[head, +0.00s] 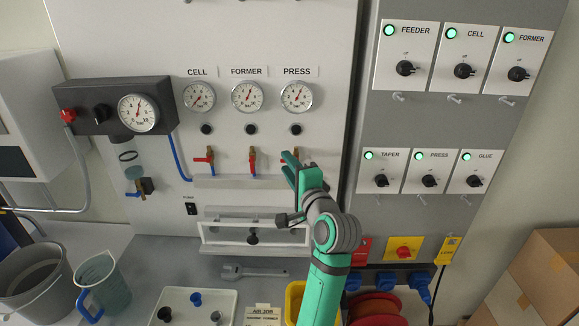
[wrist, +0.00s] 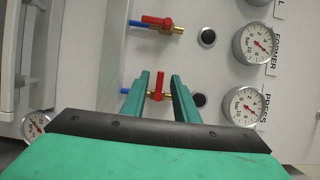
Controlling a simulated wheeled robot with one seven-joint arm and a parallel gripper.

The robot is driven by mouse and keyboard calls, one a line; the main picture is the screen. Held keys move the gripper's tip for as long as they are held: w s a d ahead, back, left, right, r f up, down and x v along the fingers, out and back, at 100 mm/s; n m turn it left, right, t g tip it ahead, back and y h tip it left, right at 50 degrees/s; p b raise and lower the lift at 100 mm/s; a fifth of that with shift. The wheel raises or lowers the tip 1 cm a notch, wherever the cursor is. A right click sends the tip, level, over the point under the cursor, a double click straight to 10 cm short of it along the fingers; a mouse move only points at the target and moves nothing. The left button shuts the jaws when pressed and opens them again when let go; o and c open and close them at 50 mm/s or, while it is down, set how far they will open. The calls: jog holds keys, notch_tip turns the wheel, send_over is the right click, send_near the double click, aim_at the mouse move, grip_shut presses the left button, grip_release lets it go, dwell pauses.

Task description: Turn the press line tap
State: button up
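The press line tap (wrist: 158,85) has a red lever set crosswise to its brass body, with a blue hose on one side. In the wrist view it sits between the two green fingers of my gripper (wrist: 157,84), which is open, with one finger on each side of the lever. I cannot tell whether either finger touches it. In the head view my gripper (head: 295,162) is in front of the panel below the PRESS gauge (head: 297,96) and hides most of this tap. The PRESS gauge also shows in the wrist view (wrist: 245,106).
The former tap (head: 252,160), with its lever upright, and the cell tap (head: 204,160), with its lever crosswise, stand to the left. A ledge (head: 235,181) runs below the taps. A switch panel (head: 408,120) stands to the right. A jug (head: 103,285) and bucket (head: 35,275) are lower left.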

grip_shut()
jog(key=shift+d+n, duration=0.15)
jog(key=shift+n, duration=0.15)
jog(key=n+g+h, duration=0.1)
jog(key=n+h, duration=0.1)
jog(key=n, duration=0.2)
jog(key=d+f+n+g+h, duration=0.1)
jog(key=n+h, duration=0.1)
jog(key=n, duration=0.2)
jog(key=f+n+g+h, duration=0.1)
jog(key=n+h, duration=0.2)
jog(key=n, duration=0.1)
jog(key=shift+d+n, duration=0.35)
jog(key=shift+n, duration=0.05)
dwell(0.4)
jog(key=shift+o, duration=0.3)
grip_release()
